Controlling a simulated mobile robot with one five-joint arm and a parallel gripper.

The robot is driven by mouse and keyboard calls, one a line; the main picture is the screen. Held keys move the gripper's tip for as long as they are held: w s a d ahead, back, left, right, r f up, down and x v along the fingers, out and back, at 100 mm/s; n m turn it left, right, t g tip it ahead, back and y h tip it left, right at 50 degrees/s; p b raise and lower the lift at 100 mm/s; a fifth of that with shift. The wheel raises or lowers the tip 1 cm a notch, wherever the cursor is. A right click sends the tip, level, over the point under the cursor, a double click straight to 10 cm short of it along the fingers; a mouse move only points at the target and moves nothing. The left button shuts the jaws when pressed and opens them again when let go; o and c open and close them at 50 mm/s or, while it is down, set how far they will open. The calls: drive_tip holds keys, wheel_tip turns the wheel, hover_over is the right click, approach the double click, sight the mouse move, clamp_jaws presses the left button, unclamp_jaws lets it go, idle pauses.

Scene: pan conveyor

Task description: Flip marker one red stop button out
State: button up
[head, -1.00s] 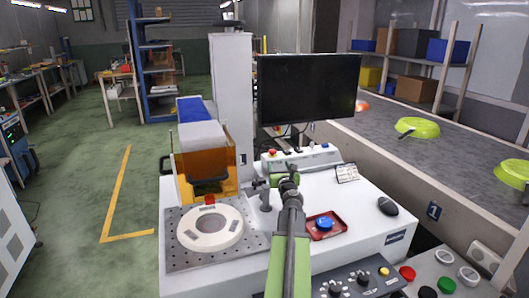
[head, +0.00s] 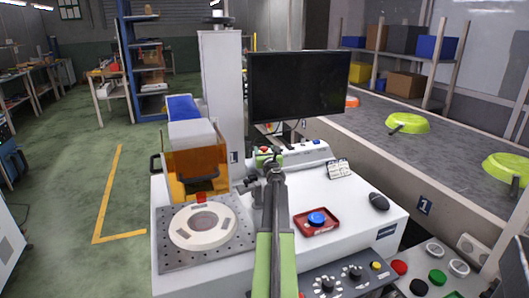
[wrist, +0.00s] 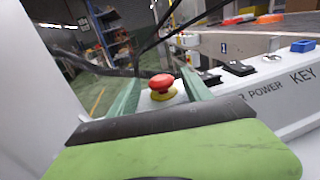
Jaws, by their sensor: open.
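The red stop button (wrist: 161,82) is a red mushroom head on a yellow base, seen in the wrist view between my gripper's two green fingers. It sits on a white control box with "POWER" and "KEY" labels. In the head view the red button (head: 264,149) shows small at the left end of that box (head: 300,155), below the monitor. My gripper (wrist: 160,92) is open, with a finger on each side of the button in the picture; I cannot tell whether they touch it. In the head view my gripper (head: 272,165) is at the box's left front.
A black monitor (head: 297,85) stands behind the box. An orange enclosure (head: 195,165) and a white ring (head: 203,226) on a perforated plate are to the left. A red tray (head: 316,222) with a blue button and a mouse (head: 379,202) are to the right. A "1" marker (head: 424,204) is on the conveyor side.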

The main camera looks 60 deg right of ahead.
clamp_jaws()
idle(1.3)
